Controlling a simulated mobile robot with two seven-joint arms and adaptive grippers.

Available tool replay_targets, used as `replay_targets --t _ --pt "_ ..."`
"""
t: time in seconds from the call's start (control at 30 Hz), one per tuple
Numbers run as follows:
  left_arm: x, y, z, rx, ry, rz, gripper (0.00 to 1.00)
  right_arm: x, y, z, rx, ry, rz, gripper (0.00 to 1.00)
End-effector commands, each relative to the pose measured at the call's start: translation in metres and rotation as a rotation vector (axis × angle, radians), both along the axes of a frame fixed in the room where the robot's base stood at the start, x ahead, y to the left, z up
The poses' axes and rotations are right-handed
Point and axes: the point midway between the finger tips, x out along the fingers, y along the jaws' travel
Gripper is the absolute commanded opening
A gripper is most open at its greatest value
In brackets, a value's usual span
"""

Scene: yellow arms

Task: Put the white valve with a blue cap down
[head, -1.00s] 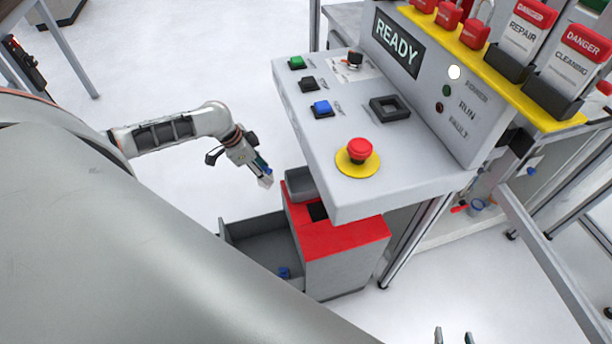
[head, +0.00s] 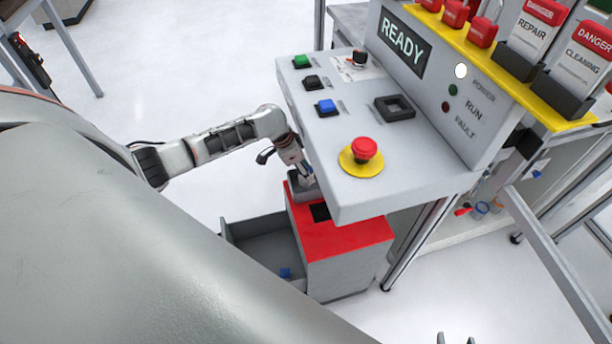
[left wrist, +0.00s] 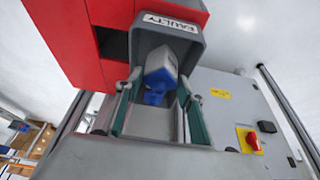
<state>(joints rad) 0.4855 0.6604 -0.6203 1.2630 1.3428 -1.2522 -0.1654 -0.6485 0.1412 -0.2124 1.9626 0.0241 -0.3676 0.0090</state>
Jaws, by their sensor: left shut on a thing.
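The white valve with a blue cap (left wrist: 161,68) is between the teal-padded fingers of my left gripper (left wrist: 159,84) in the left wrist view. The gripper is shut on it, with the blue part nearer the camera. Behind the valve is a grey bin (left wrist: 190,28) labelled FAULTY. In the head view my left gripper (head: 305,176) is at this grey bin (head: 297,190), beside the console; the valve is barely visible there. Only the fingertips of my right gripper (head: 455,339) show at the bottom edge, apart and empty.
A red-topped cabinet (head: 345,238) stands under the control console (head: 350,190), whose edge overhangs close to my left gripper. A grey open drawer (head: 262,246) to the left holds a small blue item (head: 285,272). The floor left of it is clear.

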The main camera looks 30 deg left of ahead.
Motion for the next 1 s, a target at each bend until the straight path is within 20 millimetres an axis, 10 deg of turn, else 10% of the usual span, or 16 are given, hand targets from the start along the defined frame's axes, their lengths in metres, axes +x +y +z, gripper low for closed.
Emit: replay_targets --t 0.57,0.6,1.0 --pt "0.000 0.000 -0.029 0.000 0.000 0.001 0.16 -0.001 0.000 -0.009 0.000 0.003 0.000 0.40" --pt "0.000 0.000 -0.029 0.000 0.000 0.000 0.45 -0.001 0.000 -0.008 0.001 0.003 -0.001 0.40" --pt "0.000 0.000 -0.023 0.000 0.000 0.001 0.45 -0.001 0.001 -0.006 0.001 0.003 -0.001 0.40"
